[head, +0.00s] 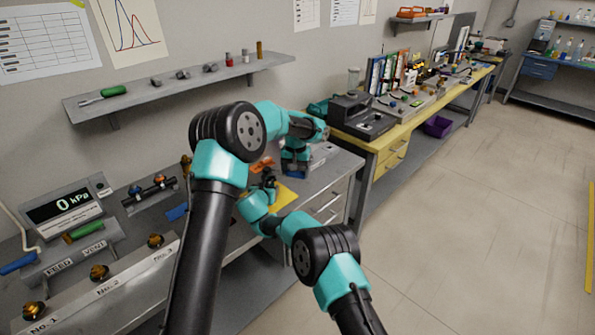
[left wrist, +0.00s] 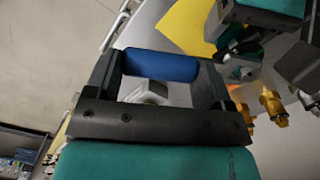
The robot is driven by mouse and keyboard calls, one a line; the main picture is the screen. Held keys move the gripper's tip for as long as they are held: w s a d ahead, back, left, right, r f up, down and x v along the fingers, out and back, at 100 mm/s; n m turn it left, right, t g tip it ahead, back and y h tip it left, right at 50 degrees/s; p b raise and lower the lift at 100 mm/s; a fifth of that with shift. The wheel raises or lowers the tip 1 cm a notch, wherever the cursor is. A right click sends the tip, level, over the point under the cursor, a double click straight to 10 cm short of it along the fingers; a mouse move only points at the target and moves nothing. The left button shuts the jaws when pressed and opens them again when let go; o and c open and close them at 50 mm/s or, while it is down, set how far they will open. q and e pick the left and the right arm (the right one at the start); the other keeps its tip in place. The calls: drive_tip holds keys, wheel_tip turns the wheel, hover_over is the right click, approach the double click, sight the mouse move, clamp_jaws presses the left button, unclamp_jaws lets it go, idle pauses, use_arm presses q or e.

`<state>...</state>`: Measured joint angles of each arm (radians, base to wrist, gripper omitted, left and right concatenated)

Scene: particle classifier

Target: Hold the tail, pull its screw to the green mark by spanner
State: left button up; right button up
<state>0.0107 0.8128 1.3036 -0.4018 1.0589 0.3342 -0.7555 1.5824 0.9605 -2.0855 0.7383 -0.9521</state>
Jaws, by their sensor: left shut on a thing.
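My left gripper (head: 296,170) is over the grey bench at the yellow pad (head: 287,196). In the left wrist view it is shut on a blue cylindrical piece (left wrist: 160,66), held crosswise between the fingers. I cannot tell whether this is the spanner's handle or the tail. A small pale grey block (left wrist: 152,93) shows just behind it. My right gripper (head: 268,178) is above the pad's left part, close to the left one; its jaws are too small to read. I cannot make out the screw or the green mark.
Brass fittings (left wrist: 272,105) show in the left wrist view. A pressure display (head: 64,206) and a panel with several brass valves (head: 100,272) stand at left. A shelf (head: 180,85) holds a green-handled tool (head: 113,90). An orange piece (head: 262,164) lies near the grippers.

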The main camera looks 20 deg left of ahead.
use_arm(q)
drive_tip(key=shift+s+a, duration=0.1)
drive_tip(key=shift+a, duration=0.5)
idle(0.6)
drive_tip(key=o, duration=1)
drive_tip(key=c, duration=1)
drive_tip(key=shift+s, duration=0.1)
drive_tip(key=s+m, duration=0.2)
drive_tip(key=m, duration=0.1)
drive_tip(key=s+a+m, duration=0.1)
drive_tip(key=s+m, duration=0.2)
drive_tip(key=shift+s+m, duration=0.25)
drive_tip(key=shift+m, duration=0.15)
drive_tip(key=shift+w+d+n, duration=0.1)
drive_tip(key=shift+w+n, duration=0.4)
drive_tip(key=shift+n, duration=0.3)
